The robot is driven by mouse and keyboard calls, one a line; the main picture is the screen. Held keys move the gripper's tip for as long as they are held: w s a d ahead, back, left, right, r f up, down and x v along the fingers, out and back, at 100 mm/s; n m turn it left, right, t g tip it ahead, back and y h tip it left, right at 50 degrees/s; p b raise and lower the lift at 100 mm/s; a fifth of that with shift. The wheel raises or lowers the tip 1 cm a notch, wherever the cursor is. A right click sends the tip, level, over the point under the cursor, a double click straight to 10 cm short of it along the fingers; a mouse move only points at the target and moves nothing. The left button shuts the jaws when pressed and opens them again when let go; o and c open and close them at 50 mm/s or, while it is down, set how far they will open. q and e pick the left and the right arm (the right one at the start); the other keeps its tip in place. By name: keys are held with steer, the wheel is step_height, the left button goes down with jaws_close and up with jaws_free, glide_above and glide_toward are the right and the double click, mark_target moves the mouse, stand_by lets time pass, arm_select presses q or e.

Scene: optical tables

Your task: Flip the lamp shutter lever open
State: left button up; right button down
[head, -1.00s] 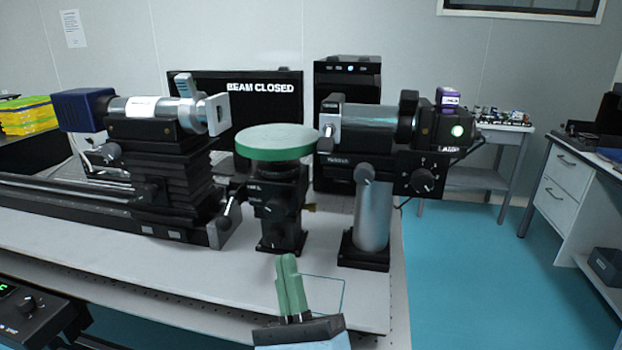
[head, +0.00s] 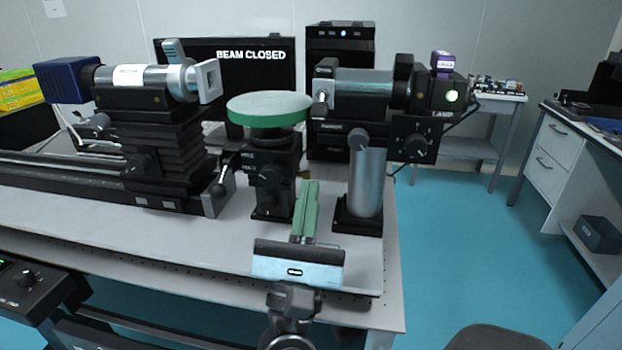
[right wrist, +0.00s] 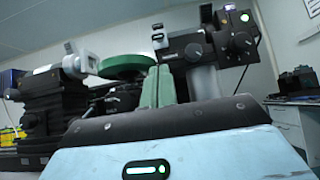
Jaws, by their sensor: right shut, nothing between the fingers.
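The lamp unit, a black and silver barrel (head: 365,90) with a housing labelled LAMP (head: 446,96), sits on a silver post at the right of the optical table; it also shows in the right wrist view (right wrist: 195,45). A small pale metal piece (head: 322,92) is on the barrel's left end; I cannot tell whether it is the shutter lever. The monitor (head: 235,75) reads BEAM CLOSED. My right gripper (head: 310,184) has its green fingers shut and empty, in front of the lamp post and below the barrel. In the right wrist view its fingers (right wrist: 158,85) point toward the lamp. My left gripper is not in view.
A green-rimmed disc (head: 270,108) on a black mount stands just left of the lamp. A blue-ended barrel instrument (head: 130,78) stands on a rail farther left. The white tabletop (head: 150,235) is bare at the front. A control box (head: 30,290) is at the lower left.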

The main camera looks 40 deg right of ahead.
mark_target(319, 111)
arm_select(q)
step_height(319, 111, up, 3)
steer(key=p, duration=0.3)
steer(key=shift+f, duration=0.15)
arm_select(e)
steer(key=x, duration=0.8)
steer(key=shift+w+r, duration=0.15)
steer(key=shift+r, duration=0.05)
steer(key=shift+d, duration=0.15)
steer(key=shift+d+r, duration=0.1)
steer(key=shift+p, duration=0.35)
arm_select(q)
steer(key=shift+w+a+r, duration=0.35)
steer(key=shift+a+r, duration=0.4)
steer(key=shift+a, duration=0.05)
arm_select(e)
steer(key=shift+a+y, duration=0.2)
steer(key=shift+y, duration=0.1)
